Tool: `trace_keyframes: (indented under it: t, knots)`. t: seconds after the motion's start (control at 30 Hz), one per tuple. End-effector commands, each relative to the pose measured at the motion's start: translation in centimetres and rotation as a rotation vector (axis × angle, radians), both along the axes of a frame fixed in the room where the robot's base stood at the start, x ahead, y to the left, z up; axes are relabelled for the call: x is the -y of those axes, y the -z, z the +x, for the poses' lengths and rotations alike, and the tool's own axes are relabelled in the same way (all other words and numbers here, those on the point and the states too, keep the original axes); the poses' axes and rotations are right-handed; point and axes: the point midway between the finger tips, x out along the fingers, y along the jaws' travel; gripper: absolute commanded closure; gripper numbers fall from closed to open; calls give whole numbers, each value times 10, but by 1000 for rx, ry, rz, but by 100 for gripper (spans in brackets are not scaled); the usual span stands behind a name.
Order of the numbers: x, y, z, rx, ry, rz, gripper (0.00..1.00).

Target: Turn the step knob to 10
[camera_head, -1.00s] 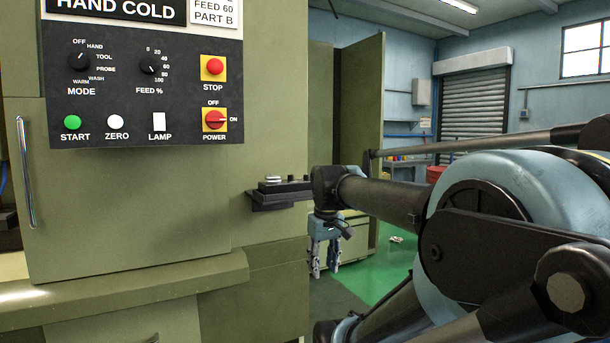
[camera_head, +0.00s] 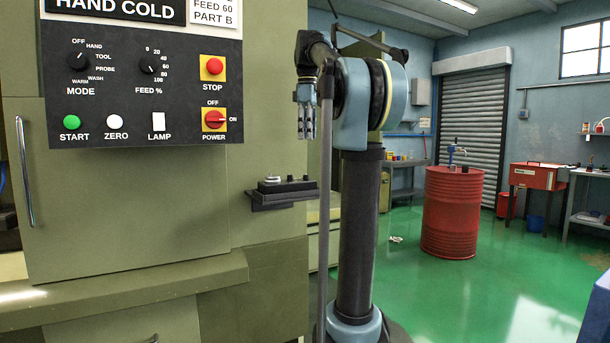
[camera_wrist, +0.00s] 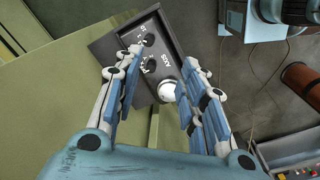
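A small dark control box (camera_head: 285,188) sits on a ledge on the green machine's right side, with knobs on its top too small to read in the head view. In the wrist view the box (camera_wrist: 115,42) shows two black knobs, an upper one (camera_wrist: 150,40) and a lower one (camera_wrist: 148,63), a white round dial (camera_wrist: 167,91) and the word AXIS. I cannot tell which is the step knob or its setting. My gripper (camera_head: 305,134) points down above and right of the box, apart from it. In the wrist view its fingers (camera_wrist: 156,80) are spread and empty.
The machine's panel (camera_head: 140,85) with MODE and FEED % knobs and the STOP and POWER switches is at left. A door handle (camera_head: 26,172) sticks out below. A red drum (camera_head: 452,212) and a red cabinet (camera_head: 537,175) stand at right. Green floor (camera_head: 480,300) lies open between.

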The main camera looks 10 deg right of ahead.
Motion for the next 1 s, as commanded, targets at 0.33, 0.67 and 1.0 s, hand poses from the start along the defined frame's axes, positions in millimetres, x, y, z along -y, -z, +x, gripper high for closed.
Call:
trace_keyframes:
  t: [0.33,0.67,1.0]
  knots:
    - [0,-28,25,-17,-121,-6,62]
    - [0,9,26,-16,-122,-7,62]
    - [0,64,28,-16,-121,-7,62]
